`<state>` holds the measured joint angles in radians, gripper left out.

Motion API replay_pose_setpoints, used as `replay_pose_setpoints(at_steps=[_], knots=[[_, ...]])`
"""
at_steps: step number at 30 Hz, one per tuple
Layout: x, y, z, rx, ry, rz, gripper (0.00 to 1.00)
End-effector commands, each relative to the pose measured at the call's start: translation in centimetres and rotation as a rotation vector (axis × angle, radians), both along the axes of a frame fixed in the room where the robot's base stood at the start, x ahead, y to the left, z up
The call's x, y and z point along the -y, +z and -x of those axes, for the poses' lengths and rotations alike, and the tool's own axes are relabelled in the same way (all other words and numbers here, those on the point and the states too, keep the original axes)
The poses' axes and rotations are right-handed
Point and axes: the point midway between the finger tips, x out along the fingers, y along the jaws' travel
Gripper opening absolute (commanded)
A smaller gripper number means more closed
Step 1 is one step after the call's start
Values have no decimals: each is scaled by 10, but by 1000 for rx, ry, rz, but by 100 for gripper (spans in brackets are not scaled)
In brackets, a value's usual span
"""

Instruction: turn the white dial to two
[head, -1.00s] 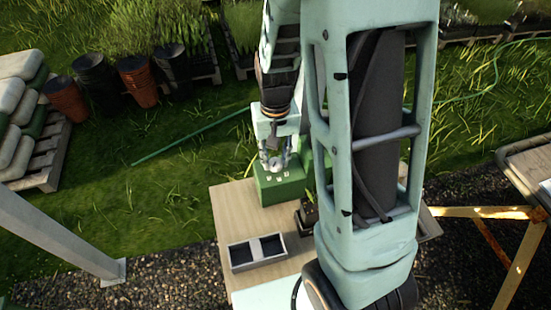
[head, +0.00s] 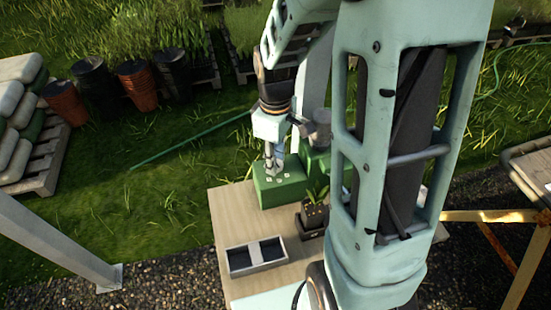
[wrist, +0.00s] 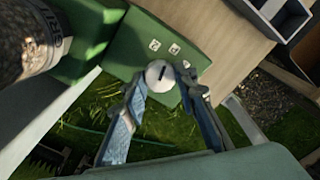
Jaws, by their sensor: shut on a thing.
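The white dial (wrist: 158,81) is on the green box (wrist: 112,56), which also shows in the head view on the table's far end (head: 283,194). A dark line on the dial's face points roughly up in the wrist view. Small white dotted plates (wrist: 155,45) lie just above it; their dots are too small to read surely. My gripper (wrist: 161,80) has one finger on each side of the dial and is shut on it. In the head view my gripper (head: 274,170) reaches down to the box and hides the dial.
A grey cylinder (head: 319,128) stands beside the box, close to my wrist; it shows large in the wrist view (wrist: 36,38). A black pot with a plant (head: 313,215) and a grey two-part tray (head: 257,256) are on the wooden table (head: 228,215).

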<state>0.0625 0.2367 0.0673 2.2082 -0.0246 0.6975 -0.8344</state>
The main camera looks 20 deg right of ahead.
Motion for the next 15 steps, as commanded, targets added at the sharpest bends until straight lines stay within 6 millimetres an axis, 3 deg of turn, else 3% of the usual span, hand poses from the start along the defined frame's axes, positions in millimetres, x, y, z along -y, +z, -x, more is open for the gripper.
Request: replay_pose_setpoints(at_steps=[15], knots=[[0,1,0,0,399,0,2]])
